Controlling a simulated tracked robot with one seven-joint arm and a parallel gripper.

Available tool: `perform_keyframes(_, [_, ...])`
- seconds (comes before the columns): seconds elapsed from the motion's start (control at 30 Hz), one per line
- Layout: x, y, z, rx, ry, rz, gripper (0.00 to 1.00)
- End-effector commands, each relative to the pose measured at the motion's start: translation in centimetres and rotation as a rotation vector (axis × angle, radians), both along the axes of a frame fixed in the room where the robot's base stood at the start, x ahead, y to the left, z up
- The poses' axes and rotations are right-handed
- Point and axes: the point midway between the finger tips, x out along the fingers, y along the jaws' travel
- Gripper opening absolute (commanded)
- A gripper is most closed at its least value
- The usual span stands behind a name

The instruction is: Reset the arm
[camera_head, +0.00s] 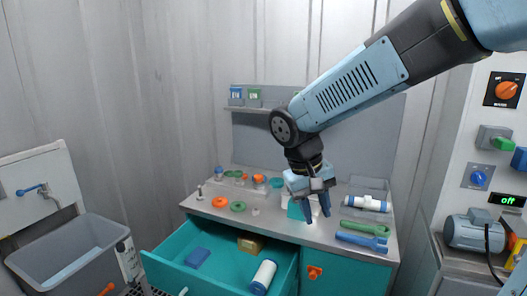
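My arm reaches in from the upper right and bends down over the counter (270,222). My gripper (316,213) points down at the middle-right of the counter, just above or near its top. Its two fingers look spread apart. A pale white thing and a teal thing (296,210) show between and behind the fingers. I cannot tell whether the fingertips touch anything.
An open teal drawer (222,270) holds a blue block (197,257), a brown box (250,243) and a white cylinder (263,277). A grey sink (70,255) stands left.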

Motion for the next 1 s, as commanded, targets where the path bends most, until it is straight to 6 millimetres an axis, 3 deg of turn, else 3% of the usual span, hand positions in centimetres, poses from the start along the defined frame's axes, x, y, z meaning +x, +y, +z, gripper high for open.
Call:
perform_keyframes(0.2, [-2.0, -4.4, 2.6, 0.131, -0.101, -0.059, 0.35])
perform_keyframes(0.5, [-5.5, -9.0, 5.3, 0.256, -0.283, -0.117, 0.35])
perform_keyframes(0.8, [-8.5, -11.6, 6.8, 0.307, -0.454, -0.152, 0.35])
perform_keyframes(1.0, [-9.1, -12.0, 7.1, 0.311, -0.491, -0.155, 0.35])
